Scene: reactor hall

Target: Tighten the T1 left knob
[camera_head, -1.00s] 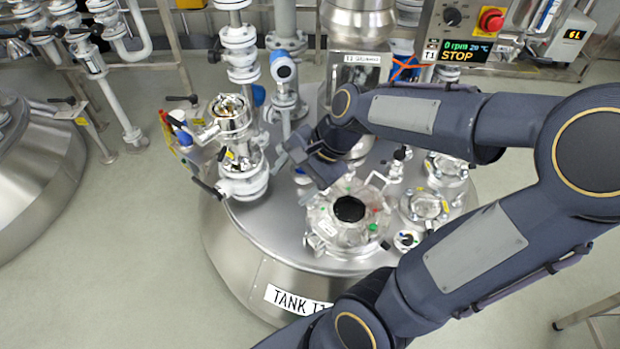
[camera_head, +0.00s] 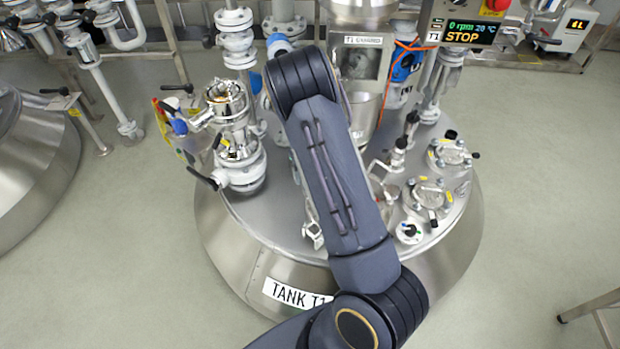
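The tank labelled TANK T1 (camera_head: 245,250) stands in the middle of the head view. My dark arm comes in from the bottom and lies across the tank top, covering nearly all of the round central lid. A small metal clamp fitting (camera_head: 313,234) shows just left of the arm, at the lid's left edge. I cannot tell whether it is the T1 left knob or whether that knob is hidden. The gripper of this arm is hidden behind its links or out of view. No gripper fingers show, and no second arm is in view.
A valve assembly with black handles (camera_head: 237,140) rises on the tank's left. Sight-glass ports (camera_head: 428,196) sit on its right. The control panel (camera_head: 470,25) reads 0 rpm, 20 °C, STOP. Another steel tank (camera_head: 30,170) is at left. The floor (camera_head: 120,270) in front is clear.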

